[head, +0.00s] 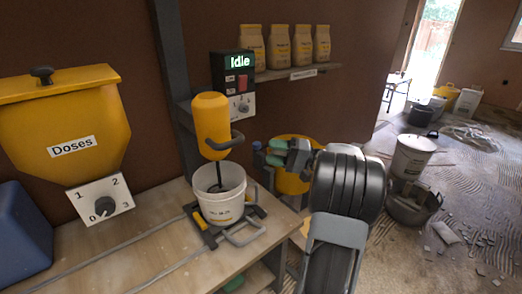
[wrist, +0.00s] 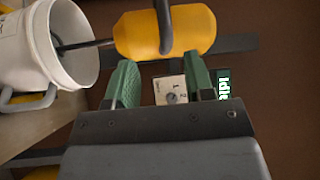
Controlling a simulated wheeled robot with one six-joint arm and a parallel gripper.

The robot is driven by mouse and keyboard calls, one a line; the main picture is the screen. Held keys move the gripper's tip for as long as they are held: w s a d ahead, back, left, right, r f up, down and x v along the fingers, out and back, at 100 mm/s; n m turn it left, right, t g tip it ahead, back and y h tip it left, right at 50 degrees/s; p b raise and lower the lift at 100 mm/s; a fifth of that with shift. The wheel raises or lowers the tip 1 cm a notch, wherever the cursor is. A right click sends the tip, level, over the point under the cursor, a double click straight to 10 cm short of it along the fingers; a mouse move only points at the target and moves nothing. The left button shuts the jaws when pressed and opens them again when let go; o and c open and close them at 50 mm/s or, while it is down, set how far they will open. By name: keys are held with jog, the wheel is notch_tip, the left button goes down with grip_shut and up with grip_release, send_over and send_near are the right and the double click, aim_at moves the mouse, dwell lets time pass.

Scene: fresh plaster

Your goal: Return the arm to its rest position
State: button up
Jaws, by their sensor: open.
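My arm (head: 345,190) reaches up at the right of the bench in the head view, bent, with its dark rounded links nearest the camera. My gripper (head: 266,154) points left, just right of the yellow mixer (head: 210,125) and its white bucket (head: 222,200). In the wrist view my gripper (wrist: 160,75) has its two green fingers apart with nothing between them. Behind the gap shows a switch plate (wrist: 170,90). The yellow mixer (wrist: 165,32) and the white bucket (wrist: 62,45) also show there, apart from the fingers.
A control box (head: 234,80) reads "Idle". A yellow hopper (head: 60,115) labelled "Doses" hangs over the wooden bench (head: 130,245). A yellow tub (head: 292,183) stands behind my gripper. A shelf (head: 290,74) holds several bags. Buckets stand on the floor at right.

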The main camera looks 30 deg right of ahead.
jog(key=shift+s+d+f, duration=0.1)
jog(key=shift+s+d, duration=0.3)
jog(key=shift+d, duration=0.1)
dwell(0.3)
notch_tip(320, 180, down, 8)
jog(key=s+a+m+g+h, duration=0.1)
jog(key=a+m+g+h, duration=0.15)
jog(key=m+h, duration=0.2)
jog(key=s+a+f+g+h+p, duration=0.2)
jog(key=s+a+g+h+p, duration=0.15)
jog(key=s+a+g, duration=0.2)
jog(key=s+a+r+n+h+p, duration=0.3)
jog(key=a+r+n+p, duration=0.2)
jog(key=a+r+p, duration=0.1)
jog(key=s+a+r+n+h+p, duration=0.4)
jog(key=a+r+n+p, duration=0.1)
jog(key=a+r, duration=0.2)
jog(key=shift+a+r+n+p, duration=0.25)
jog(key=shift+a+n+p, duration=0.15)
jog(key=shift+a, duration=0.1)
